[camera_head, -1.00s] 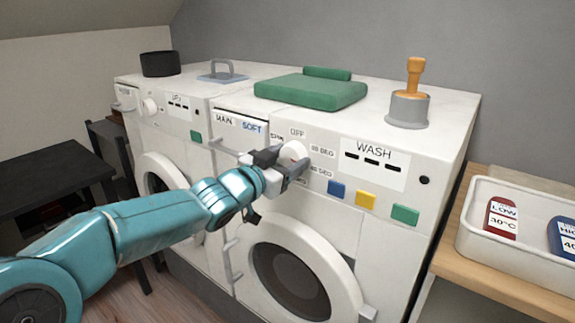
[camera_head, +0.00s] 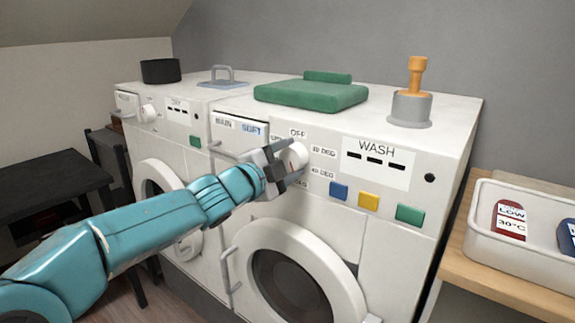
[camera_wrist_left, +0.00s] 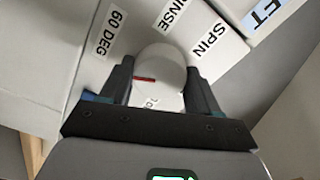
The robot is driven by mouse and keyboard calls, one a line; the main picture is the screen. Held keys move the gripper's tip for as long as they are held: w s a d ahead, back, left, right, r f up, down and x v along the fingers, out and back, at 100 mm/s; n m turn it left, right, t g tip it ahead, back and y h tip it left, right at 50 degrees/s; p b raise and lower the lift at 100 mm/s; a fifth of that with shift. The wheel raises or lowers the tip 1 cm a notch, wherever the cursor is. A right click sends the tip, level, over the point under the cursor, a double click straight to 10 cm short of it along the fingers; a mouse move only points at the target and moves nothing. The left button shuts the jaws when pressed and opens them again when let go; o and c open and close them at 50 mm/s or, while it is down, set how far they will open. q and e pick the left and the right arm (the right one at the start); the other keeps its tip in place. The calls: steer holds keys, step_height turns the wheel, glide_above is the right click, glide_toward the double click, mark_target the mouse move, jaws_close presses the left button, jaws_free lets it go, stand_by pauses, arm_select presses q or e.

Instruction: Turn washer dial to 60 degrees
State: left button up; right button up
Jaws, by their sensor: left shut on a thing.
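The white washer dial (camera_head: 297,155) is on the front panel of the washer marked WASH (camera_head: 378,152). In the head view, labels including OFF and several DEG settings surround it. My left gripper (camera_head: 284,163) is shut on the dial, with one finger on each side. In the left wrist view, the dial (camera_wrist_left: 168,66) sits between the dark fingers of the gripper (camera_wrist_left: 162,80). Its red mark (camera_wrist_left: 145,79) lies toward the left finger, below the 60 DEG label (camera_wrist_left: 110,32). RINSE and SPIN labels are above and to the right. Another label is partly hidden below the dial. My right gripper is out of view.
Blue, yellow and green buttons (camera_head: 369,201) lie right of the dial. The round washer door (camera_head: 345,270) is below. A green folded cloth (camera_head: 310,93) and a grey holder with an orange handle (camera_head: 409,108) stand on top. A white tray (camera_head: 505,250) is at right.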

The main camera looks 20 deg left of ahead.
arm_select(q)
steer(key=shift+r+m+b, duration=0.15)
steer(key=shift+m+b, duration=0.4)
steer(key=shift+m, duration=1.75)
steer(key=o, duration=1.1)
steer(key=shift+d, duration=0.1)
steer(key=shift+c, duration=0.2)
steer(key=shift+s, duration=0.15)
steer(key=v, duration=1.6)
